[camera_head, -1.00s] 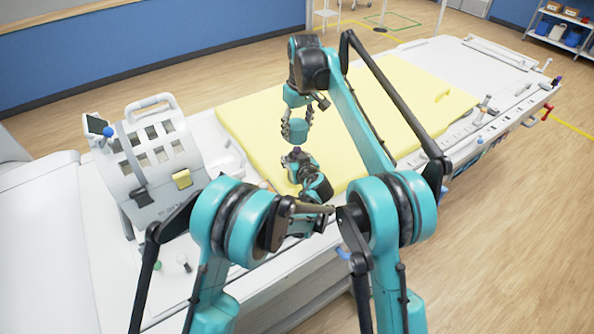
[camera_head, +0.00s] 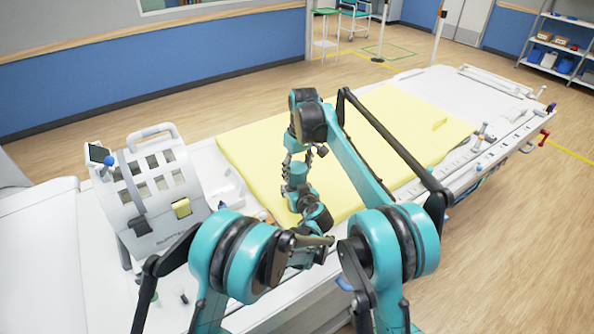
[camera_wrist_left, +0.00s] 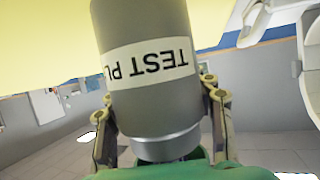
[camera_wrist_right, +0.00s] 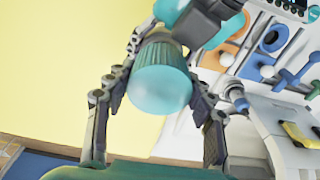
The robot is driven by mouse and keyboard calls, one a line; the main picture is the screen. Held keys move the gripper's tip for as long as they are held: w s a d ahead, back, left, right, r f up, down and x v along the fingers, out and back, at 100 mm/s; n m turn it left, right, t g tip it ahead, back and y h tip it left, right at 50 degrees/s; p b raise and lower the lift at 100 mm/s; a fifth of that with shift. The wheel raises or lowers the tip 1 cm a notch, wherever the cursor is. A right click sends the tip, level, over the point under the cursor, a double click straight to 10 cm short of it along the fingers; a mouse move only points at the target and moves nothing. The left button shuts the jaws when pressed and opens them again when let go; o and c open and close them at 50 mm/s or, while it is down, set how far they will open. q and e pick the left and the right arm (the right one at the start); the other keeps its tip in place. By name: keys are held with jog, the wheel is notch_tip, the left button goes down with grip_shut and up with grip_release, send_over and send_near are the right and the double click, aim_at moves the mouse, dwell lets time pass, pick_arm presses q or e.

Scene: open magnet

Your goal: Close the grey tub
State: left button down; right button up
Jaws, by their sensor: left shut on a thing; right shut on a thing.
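The grey tub (camera_wrist_left: 150,60), with a white label reading "TEST PL", stands between the fingers of my left gripper (camera_wrist_left: 160,105), which is shut on it. Its far end is cut off by the left wrist view's edge. A ribbed teal lid (camera_wrist_right: 160,88) is between the fingers of my right gripper (camera_wrist_right: 158,110), which is shut on it. The left gripper's fingers and wrist show beyond the lid in the right wrist view. The lid hides the tub there, so I cannot tell whether they touch. In the head view both hands are close together, one above the other, partly hidden.
A white bed with a yellow mattress (camera_head: 400,130) lies behind and below the hands. Small coloured items (camera_wrist_right: 265,70) lie near the right edge in the right wrist view.

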jog(key=shift+f, duration=0.9)
jog(key=shift+f, duration=0.6)
jog(key=m, duration=0.5)
jog(key=shift+a+h, duration=0.1)
jog(key=shift+h, duration=0.2)
jog(key=m, duration=0.4)
jog(key=shift+m+h, duration=0.3)
jog(key=m, duration=0.3)
